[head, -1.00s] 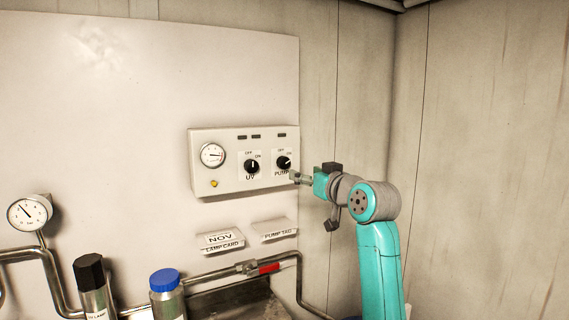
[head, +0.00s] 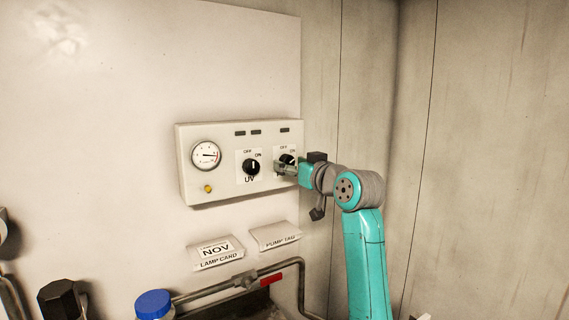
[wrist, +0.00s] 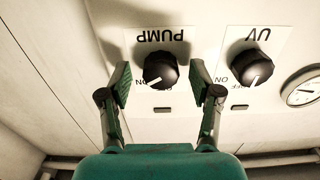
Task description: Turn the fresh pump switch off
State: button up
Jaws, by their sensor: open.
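The pump switch is a black rotary knob (head: 287,159) on the right of the white control box (head: 225,188). In the wrist view the picture is upside down, and the pump knob (wrist: 161,68) shows a white pointer line slanting toward the ON mark. My gripper (head: 281,168) is at the box and partly covers the pump label in the head view. In the wrist view my gripper (wrist: 160,80) is open, one finger on each side of the knob.
The UV knob (head: 251,167) sits left of the pump knob, with a round gauge (head: 206,155) further left. Lamp card (head: 215,252) and pump tag (head: 274,236) holders are below the box. A pipe with a red valve handle (head: 271,279) runs lower down.

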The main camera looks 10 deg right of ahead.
jog(key=c, duration=1.1)
jog(key=shift+c, duration=0.2)
jog(key=shift+n, duration=0.3)
jog(key=n, duration=1.1)
jog(key=shift+r, duration=0.1)
jog(key=shift+n, duration=0.3)
jog(key=o, duration=1.1)
jog(key=shift+o, duration=0.2)
